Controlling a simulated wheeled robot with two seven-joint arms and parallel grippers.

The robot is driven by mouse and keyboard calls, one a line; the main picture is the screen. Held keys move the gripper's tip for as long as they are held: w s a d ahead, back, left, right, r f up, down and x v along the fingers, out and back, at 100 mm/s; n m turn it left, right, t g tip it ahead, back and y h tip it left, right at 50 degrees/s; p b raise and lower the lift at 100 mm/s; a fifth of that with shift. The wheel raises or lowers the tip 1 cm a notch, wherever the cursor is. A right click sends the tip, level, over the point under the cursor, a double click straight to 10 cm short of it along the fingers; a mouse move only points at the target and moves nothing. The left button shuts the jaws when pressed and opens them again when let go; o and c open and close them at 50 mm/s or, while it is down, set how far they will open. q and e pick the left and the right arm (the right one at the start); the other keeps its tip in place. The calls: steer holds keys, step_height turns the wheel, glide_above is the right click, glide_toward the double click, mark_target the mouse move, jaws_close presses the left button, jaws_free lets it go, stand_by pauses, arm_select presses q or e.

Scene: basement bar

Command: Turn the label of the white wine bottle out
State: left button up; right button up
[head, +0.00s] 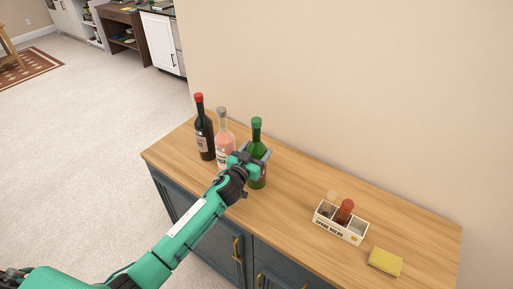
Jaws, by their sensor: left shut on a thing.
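A green bottle (257,136) with a green cap stands upright on the wooden cabinet top, at the right end of a row of three bottles. By its place and colour I take it for the white wine bottle. My left gripper (259,154) is shut on its body from the front left. My right gripper is not in view.
A pink bottle (222,131) stands close left of the gripper, beside a dark red-capped bottle (200,125); pale labels show on both. A white spice rack (341,224) and a yellow sponge (385,262) lie to the right. The wall runs behind.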

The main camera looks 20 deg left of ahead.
arm_select(q)
steer(key=shift+r+m+g+h+p, duration=0.1)
steer(key=shift+m+g+h+p, duration=0.5)
steer(key=shift+m+h+p, duration=0.85)
steer(key=shift+m+g+h, duration=0.45)
steer(key=shift+g+h, duration=0.05)
steer(key=shift+h, duration=0.65)
steer(key=shift+b, duration=0.3)
steer(key=o, duration=0.8)
